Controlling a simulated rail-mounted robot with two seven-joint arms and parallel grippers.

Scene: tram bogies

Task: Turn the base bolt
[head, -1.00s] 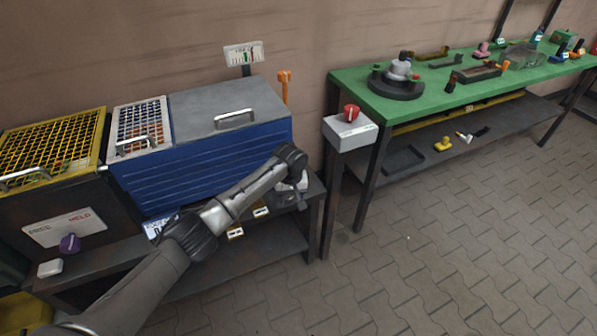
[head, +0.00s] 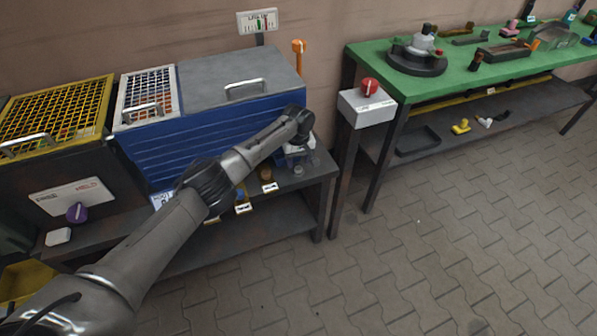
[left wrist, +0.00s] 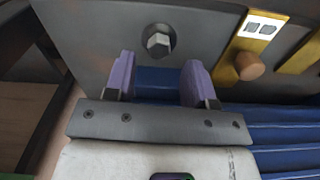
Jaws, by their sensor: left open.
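The base bolt is a grey hex-headed bolt (left wrist: 158,41) on a dark grey surface in the left wrist view. In the head view, a small grey round thing (head: 298,170) on the dark bench, just below my left gripper (head: 299,153), appears to be this bolt. In the left wrist view, my left gripper (left wrist: 158,66) has two purple fingers spread apart with nothing between them. The bolt shows beyond the fingertips, between their lines and apart from them. My right gripper is not in view.
A brown knob (left wrist: 249,66) stands by a yellow plate (left wrist: 262,32) beside the bolt. A blue ribbed box (head: 220,137) stands close behind my gripper. A grey box with a red knob (head: 369,87) and a green-topped table (head: 466,78) are to the right. The paved floor is clear.

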